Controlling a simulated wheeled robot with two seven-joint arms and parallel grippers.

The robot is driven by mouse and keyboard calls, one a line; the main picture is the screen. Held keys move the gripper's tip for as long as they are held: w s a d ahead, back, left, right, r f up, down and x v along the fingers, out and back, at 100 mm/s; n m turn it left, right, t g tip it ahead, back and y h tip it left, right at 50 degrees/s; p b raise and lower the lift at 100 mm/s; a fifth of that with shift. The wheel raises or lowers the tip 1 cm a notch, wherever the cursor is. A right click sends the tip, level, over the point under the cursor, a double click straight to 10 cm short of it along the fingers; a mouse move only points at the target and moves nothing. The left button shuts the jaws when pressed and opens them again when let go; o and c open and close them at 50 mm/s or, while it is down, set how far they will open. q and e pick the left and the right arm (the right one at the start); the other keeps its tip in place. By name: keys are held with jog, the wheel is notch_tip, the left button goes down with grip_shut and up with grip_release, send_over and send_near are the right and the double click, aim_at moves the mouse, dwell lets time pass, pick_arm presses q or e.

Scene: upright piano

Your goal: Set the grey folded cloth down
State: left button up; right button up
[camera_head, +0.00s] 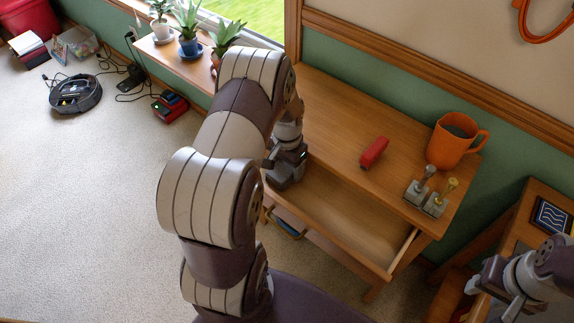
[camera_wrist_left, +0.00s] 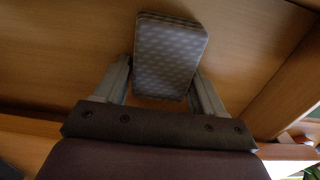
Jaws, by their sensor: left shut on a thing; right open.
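The grey folded cloth (camera_wrist_left: 168,55) shows in the left wrist view as a small patterned block with rounded corners. My left gripper (camera_wrist_left: 166,80) is shut on it, one finger on each side. In the head view my left gripper (camera_head: 286,168) is at the left end of an open, empty-looking wooden drawer (camera_head: 345,208). I cannot make out the cloth in that view, and I cannot tell whether it touches the wood below. My right gripper (camera_head: 492,282) is open at the lower right, apart from the desk.
The wooden desk top (camera_head: 335,110) above the drawer holds a red block (camera_head: 374,152), an orange mug (camera_head: 452,142) and two small metal pieces (camera_head: 428,192). A side table (camera_head: 520,215) stands at the right. Potted plants (camera_head: 188,28) line the sill. The drawer's middle and right are clear.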

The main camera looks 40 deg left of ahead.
aim_at(288, 166)
pick_arm(q)
jog(key=shift+f, duration=0.15)
jog(key=o, duration=1)
notch_tip(288, 166, up, 12)
jog(key=p, duration=0.2)
jog(key=s+d+r, duration=0.2)
jog(key=s+d, duration=0.3)
jog(key=d, duration=0.2)
jog(key=s+d+r+t, duration=0.1)
jog(key=s+d+r, duration=0.1)
jog(key=s+d, duration=0.3)
jog(key=shift+s+d+r+n, duration=0.3)
jog(key=shift+s+d+n, duration=0.1)
jog(key=shift+d, duration=0.45)
